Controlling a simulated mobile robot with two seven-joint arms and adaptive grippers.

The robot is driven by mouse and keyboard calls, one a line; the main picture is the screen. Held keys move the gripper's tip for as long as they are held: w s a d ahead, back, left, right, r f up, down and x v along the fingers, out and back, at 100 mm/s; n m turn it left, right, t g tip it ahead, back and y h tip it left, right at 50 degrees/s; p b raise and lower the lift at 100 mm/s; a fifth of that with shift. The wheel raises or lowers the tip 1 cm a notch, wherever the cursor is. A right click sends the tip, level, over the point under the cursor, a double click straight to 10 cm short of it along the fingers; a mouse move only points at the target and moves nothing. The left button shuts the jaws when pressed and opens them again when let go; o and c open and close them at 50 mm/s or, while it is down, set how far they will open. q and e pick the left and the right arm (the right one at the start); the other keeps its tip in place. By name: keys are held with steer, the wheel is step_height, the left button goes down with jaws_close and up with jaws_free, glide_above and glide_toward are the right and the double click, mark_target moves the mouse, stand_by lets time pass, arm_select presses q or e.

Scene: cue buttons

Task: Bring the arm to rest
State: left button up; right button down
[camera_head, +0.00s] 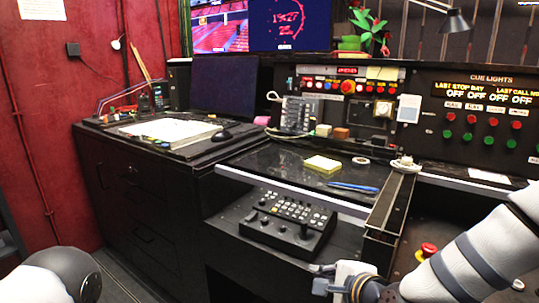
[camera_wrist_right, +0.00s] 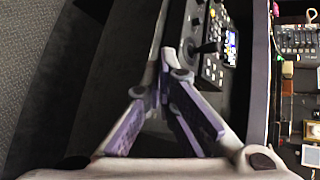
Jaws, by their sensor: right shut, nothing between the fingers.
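My right arm (camera_head: 470,255) comes in from the lower right in the head view. Its gripper (camera_head: 322,279) is low in the picture, in front of the black control box with a joystick (camera_head: 288,222), and seems apart from it. In the right wrist view the fingers of the right gripper (camera_wrist_right: 163,72) come together at their tips with nothing between them. The control box (camera_wrist_right: 208,45) shows just beyond and to the right of them. A rounded white and dark part of my left arm (camera_head: 50,278) shows at the lower left; its gripper is out of view.
The cue lights panel (camera_head: 487,115) with red and green buttons stands at the right. A red emergency-type button (camera_head: 428,250) sits beside my right arm. A yellow note pad (camera_head: 322,164) and a blue pen (camera_head: 353,187) lie on the dark desk. Floor shows at the left.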

steer(key=s+d+f+n+g+h, duration=0.15)
steer(key=s+f+n+g, duration=0.3)
steer(key=s+f, duration=0.6)
steer(key=s+d+f+n+g, duration=0.25)
steer(key=s+f+n, duration=0.35)
steer(key=s, duration=0.8)
steer(key=s+d+f+n+g+h, duration=0.1)
steer(key=s+d+n+g, duration=0.2)
steer(key=s, duration=0.8)
steer(key=s+d+f+n+g+h, duration=0.1)
steer(key=s+d+n+g, duration=0.2)
steer(key=s, duration=0.8)
steer(key=shift+d+n+g+h+p, duration=0.35)
steer(key=shift+d+n+p, duration=0.1)
steer(key=shift+d, duration=0.1)
steer(key=shift+f, duration=0.1)
